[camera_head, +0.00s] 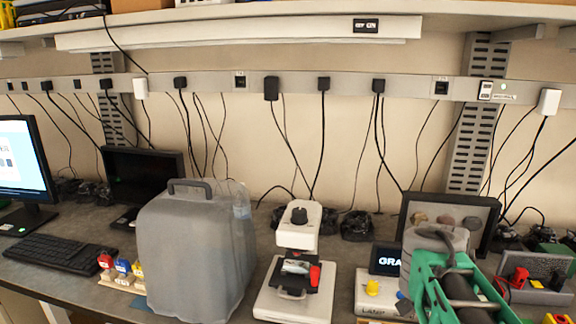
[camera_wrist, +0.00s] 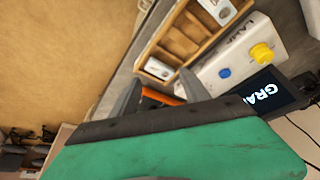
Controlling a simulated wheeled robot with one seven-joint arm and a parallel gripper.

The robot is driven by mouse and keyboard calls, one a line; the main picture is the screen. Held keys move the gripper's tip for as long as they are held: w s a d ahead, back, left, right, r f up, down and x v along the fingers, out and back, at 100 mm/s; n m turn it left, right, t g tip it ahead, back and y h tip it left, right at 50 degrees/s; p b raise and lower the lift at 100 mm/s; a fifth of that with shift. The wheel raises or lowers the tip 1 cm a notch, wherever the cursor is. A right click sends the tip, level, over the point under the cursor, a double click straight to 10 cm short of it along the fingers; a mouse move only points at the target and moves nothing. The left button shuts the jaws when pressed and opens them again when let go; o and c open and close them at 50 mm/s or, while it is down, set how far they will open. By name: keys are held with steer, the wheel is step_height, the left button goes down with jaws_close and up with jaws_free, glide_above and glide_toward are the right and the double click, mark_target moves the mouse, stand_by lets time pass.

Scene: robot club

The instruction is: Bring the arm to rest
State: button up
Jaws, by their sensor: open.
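My gripper (camera_wrist: 160,85) shows in the wrist view as two dark grey fingers standing apart, with a green body behind them. Nothing is held between the fingers. A bit of orange shows behind them, too hidden to name. In the head view, green and grey parts of my arm reach over the bench at the lower right, and the fingertips cannot be made out there. In the wrist view a wooden tray (camera_wrist: 165,50) and a white lamp box (camera_wrist: 225,66) with a yellow knob lie beyond the fingers.
A small screen (camera_wrist: 268,94) stands beside the lamp box. On the bench (camera_head: 90,262) stand a large grey covered object (camera_head: 190,255), a white microscope-like device (camera_head: 297,240), a monitor (camera_head: 22,160) and a keyboard (camera_head: 58,253).

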steer(key=s+a+f+n+y, duration=0.2)
steer(key=a+n, duration=0.4)
steer(key=a, duration=0.3)
steer(key=s+a+f+n+t+y, duration=0.1)
steer(key=s+a+f+n, duration=0.2)
steer(key=a, duration=0.7)
step_height(320, 180, down, 2)
steer(key=n, duration=0.2)
steer(key=shift+f+n+y, duration=0.15)
steer(key=shift+n+y, duration=0.25)
steer(key=shift+s, duration=0.1)
